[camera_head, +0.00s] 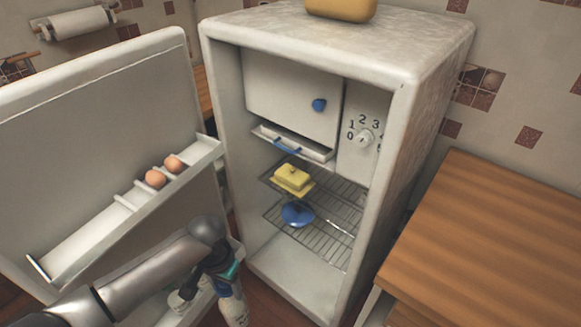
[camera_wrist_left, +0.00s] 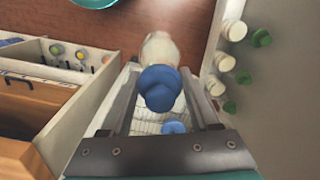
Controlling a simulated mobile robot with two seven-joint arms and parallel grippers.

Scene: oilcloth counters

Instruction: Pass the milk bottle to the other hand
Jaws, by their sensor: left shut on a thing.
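The milk bottle (camera_head: 234,307) is whitish and hangs below my left gripper (camera_head: 226,284) at the bottom of the head view, beside the open fridge door. In the left wrist view the bottle (camera_wrist_left: 160,48) has a large blue cap (camera_wrist_left: 160,88) facing the camera. The fingers of my left gripper (camera_wrist_left: 160,75) lie on both sides of it and are shut on it. The cap hides part of the bottle body. My right gripper is in neither view.
The open fridge door (camera_head: 90,105) holds two eggs (camera_head: 164,171) on its rack. The fridge (camera_head: 400,95) stands open, with a yellow butter dish (camera_head: 293,178) and a blue item (camera_head: 297,213) on wire shelves. A wooden counter (camera_head: 490,240) is at right.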

